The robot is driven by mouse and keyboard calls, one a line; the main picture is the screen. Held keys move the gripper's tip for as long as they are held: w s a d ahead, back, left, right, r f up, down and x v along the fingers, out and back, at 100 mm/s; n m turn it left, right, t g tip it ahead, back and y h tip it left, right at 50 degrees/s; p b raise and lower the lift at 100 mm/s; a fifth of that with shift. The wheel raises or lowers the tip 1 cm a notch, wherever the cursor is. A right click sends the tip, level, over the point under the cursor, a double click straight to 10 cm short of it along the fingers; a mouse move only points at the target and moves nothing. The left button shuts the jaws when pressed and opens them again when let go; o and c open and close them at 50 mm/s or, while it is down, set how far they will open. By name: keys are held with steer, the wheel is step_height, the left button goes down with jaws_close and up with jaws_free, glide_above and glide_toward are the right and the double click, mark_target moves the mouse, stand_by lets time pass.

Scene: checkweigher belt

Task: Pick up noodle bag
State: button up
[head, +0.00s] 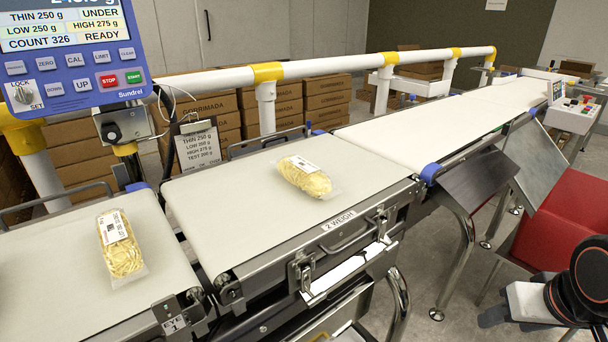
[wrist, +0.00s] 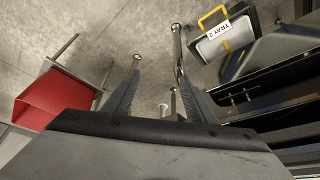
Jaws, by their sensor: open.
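One clear noodle bag (head: 308,180) with yellow noodles and a white label lies flat on the middle weigh belt (head: 235,205). A second noodle bag (head: 122,250) lies on the nearer left belt (head: 60,270). My gripper (head: 492,317) is at the bottom right of the head view, off to the right of the belts and far from both bags. In the wrist view my gripper (wrist: 160,78) has its two fingers spread apart with nothing between them. It faces the floor, and no noodle bag shows there.
A white rail (head: 330,65) runs behind the belts, with stacked cartons (head: 215,105) beyond. A blue display (head: 70,50) stands at the left. A red bin (head: 560,220) stands at the right; a tray marked 2 (wrist: 225,40) shows in the wrist view.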

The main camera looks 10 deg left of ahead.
steer(key=o, duration=0.4)
steer(key=shift+c, duration=0.2)
step_height(320, 180, up, 30)
steer(key=n+g+y, duration=0.2)
steer(key=n+g, duration=0.1)
steer(key=n, duration=0.7)
glide_above(305, 165)
steer(key=s+d, duration=0.3)
steer(key=d, duration=0.1)
steer(key=x, duration=1.2)
steer(key=shift+w+a, duration=0.1)
steer(key=shift+a, duration=0.25)
steer(key=shift+a+x, duration=0.15)
steer(key=shift+x, duration=1.15)
steer(key=shift+a+x, duration=0.1)
steer(key=shift+x, duration=1.15)
steer(key=shift+w+r, duration=0.1)
steer(key=c, duration=1.4)
